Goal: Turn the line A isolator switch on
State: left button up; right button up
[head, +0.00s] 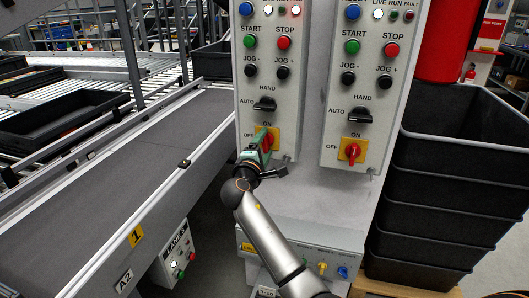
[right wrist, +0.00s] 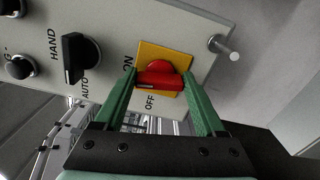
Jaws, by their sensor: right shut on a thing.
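The left control panel (head: 258,80) carries a red rotary isolator switch on a yellow plate marked ON at top and OFF at left. My right gripper (head: 263,145) is at this switch and hides most of it in the head view. In the right wrist view, the green fingers of my right gripper (right wrist: 160,84) are shut on the red handle (right wrist: 160,80), in front of the yellow plate (right wrist: 150,55). The handle bar lies across between the fingertips; I cannot tell which mark it points to. The panel's line name is not visible. My left gripper is not in view.
A similar panel (head: 360,90) with its own red isolator switch (head: 352,152) stands to the right. A black HAND/AUTO selector (head: 265,104) is just above my gripper. A conveyor (head: 130,165) runs at left, and stacked black crates (head: 435,205) stand at right.

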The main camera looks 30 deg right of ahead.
jog(key=shift+f+m, duration=0.2)
jog(key=shift+m, duration=0.2)
jog(key=shift+r+m+b, duration=0.1)
jog(key=shift+m+b, duration=0.5)
jog(key=shift+b, duration=0.05)
jog(key=shift+m, duration=0.3)
jog(key=o, duration=1.3)
